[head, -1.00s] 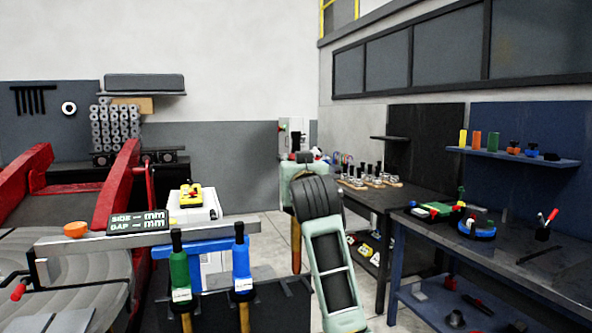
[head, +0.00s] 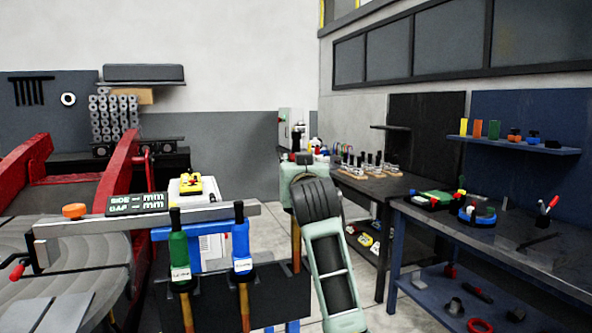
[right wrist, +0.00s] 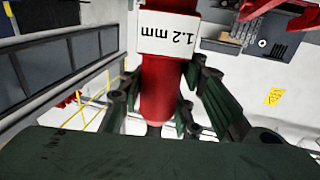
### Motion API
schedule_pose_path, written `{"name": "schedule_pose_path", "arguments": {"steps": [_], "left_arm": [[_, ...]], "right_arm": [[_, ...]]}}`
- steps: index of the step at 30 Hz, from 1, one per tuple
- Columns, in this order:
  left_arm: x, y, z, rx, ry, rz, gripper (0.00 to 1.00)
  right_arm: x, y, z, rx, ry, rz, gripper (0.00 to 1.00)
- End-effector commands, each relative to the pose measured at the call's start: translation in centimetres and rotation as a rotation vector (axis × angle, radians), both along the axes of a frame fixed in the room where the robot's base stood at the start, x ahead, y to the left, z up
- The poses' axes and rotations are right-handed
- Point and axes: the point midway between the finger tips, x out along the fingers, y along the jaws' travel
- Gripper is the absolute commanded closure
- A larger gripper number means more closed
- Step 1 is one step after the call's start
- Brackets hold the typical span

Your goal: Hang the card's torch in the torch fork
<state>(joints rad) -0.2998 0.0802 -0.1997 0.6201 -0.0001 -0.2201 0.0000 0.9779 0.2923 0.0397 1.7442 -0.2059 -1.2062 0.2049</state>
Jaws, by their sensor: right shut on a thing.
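A red torch (right wrist: 165,85) with a white "1.2 mm" label stands between the fingers of my right gripper (right wrist: 160,98) in the right wrist view; the gripper is shut on it. In the head view my right arm rises at the centre and hides this gripper and most of what it holds. A green torch (head: 178,248) and a blue torch (head: 241,240) hang side by side at the dark holder, left of my arm. Their labels are too small to read. I cannot make out the card or the torch fork with certainty. My left gripper is out of view.
A grey beam (head: 85,230) carries a "SIDE/GAP mm" display (head: 137,203) and an orange knob (head: 74,211). Red positioner arms (head: 118,175) stand at left. A dark bench (head: 375,190) and a blue bench (head: 500,232) with small items stand at right. Open floor shows between.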

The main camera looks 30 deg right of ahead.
Motion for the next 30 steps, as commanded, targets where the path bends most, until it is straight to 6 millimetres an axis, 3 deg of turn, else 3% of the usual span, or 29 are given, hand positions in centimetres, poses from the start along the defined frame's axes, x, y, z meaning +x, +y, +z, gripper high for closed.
{"name": "schedule_pose_path", "arguments": {"steps": [30], "left_arm": [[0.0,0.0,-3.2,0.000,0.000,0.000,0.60]], "right_arm": [[-0.1,0.0,-4.8,-0.003,-0.011,-0.001,1.00]]}}
